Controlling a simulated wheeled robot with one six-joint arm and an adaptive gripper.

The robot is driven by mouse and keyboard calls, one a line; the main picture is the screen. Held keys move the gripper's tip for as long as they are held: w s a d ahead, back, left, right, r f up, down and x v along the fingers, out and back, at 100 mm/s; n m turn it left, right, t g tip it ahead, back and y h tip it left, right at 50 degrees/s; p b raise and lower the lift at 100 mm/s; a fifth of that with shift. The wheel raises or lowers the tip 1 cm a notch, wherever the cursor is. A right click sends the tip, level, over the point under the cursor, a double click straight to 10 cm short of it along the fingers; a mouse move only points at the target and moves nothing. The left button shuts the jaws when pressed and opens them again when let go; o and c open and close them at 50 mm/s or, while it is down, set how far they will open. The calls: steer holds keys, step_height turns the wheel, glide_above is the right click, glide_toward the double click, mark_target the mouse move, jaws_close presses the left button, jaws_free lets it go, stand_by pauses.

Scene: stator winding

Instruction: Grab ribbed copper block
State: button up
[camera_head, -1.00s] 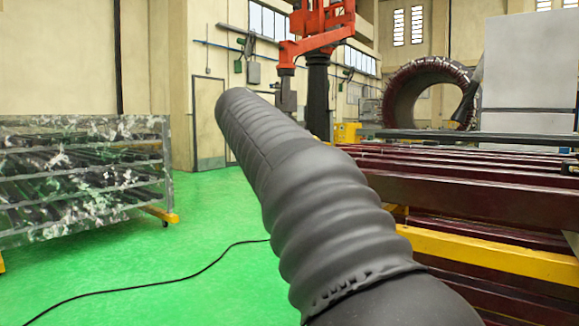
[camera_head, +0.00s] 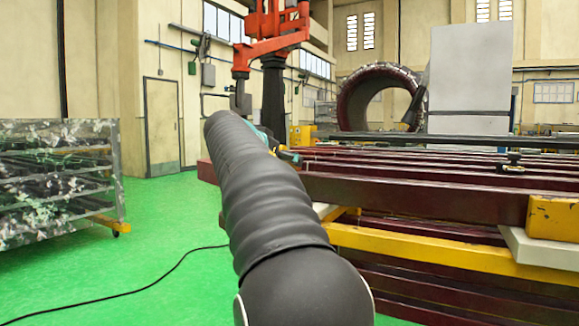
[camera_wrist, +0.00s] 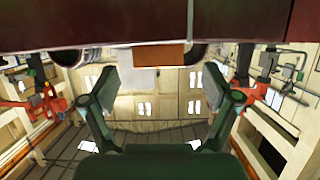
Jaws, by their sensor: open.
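My gripper (camera_wrist: 162,92) is open and empty in the wrist view, its two fingers spread apart. A plain copper-brown face (camera_wrist: 160,55) shows just under a dark red beam at the top of the wrist view, above and between the fingertips and apart from them. It may be the copper block; I cannot make out ribs on it. In the head view my dark arm covers the middle, and I cannot make out the block there.
Long dark red beams (camera_head: 420,193) lie stacked at the right over a yellow support (camera_head: 410,244). A large ring-shaped stator (camera_head: 347,103) stands behind them. A metal rack (camera_head: 58,190) stands at the left. Green floor with a black cable lies between.

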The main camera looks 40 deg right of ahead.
steer(key=x, duration=0.4)
steer(key=shift+d+r, duration=0.3)
steer(key=c, duration=1.5)
steer(key=shift+r+p, duration=0.15)
steer(key=shift+p, duration=0.15)
step_height(320, 180, up, 18)
steer(key=p, duration=0.6)
